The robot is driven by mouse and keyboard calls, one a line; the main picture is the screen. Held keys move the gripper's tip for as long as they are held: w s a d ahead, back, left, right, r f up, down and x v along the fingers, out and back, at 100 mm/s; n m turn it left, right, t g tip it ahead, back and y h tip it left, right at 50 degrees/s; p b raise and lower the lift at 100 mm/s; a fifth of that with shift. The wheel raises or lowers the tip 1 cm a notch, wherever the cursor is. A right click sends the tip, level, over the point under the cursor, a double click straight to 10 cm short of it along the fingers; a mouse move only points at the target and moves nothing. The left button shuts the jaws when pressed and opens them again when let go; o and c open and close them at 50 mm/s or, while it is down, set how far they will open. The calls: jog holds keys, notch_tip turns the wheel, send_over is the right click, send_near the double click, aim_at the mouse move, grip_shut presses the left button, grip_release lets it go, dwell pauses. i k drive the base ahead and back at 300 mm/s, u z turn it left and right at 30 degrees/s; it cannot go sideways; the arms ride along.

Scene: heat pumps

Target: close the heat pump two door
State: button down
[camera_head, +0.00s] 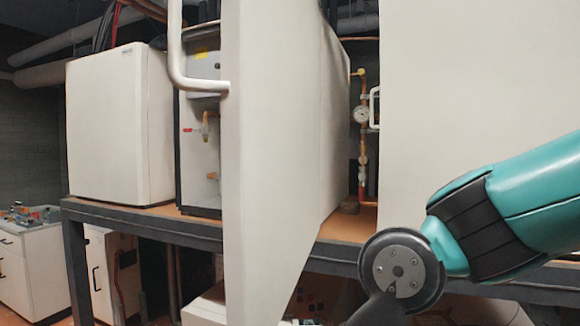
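A tall cream door (275,160) stands wide open in the middle, swung out toward me and seen at a steep angle. Its white bar handle (177,60) sticks out to the left of its near edge. Behind it to the left is the opened unit (203,120), with a grey inside, pipes and a small red-handled valve. No number shows on it. My teal arm comes in from the right, and its dark round wrist is low, right of the door and apart from it in the picture. My gripper's fingers are below the frame.
A closed white unit (120,125) stands to the left on the dark steel-framed bench (150,226). A large cream panel (470,100) fills the right. A pressure gauge (361,114) and copper pipes sit between. A white cabinet (35,265) stands low at far left.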

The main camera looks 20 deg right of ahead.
aim_at(269, 86)
jog(key=u, duration=0.45)
jog(key=k, duration=1)
jog(key=z, duration=0.45)
jog(key=i, duration=0.65)
jog(key=z, duration=0.25)
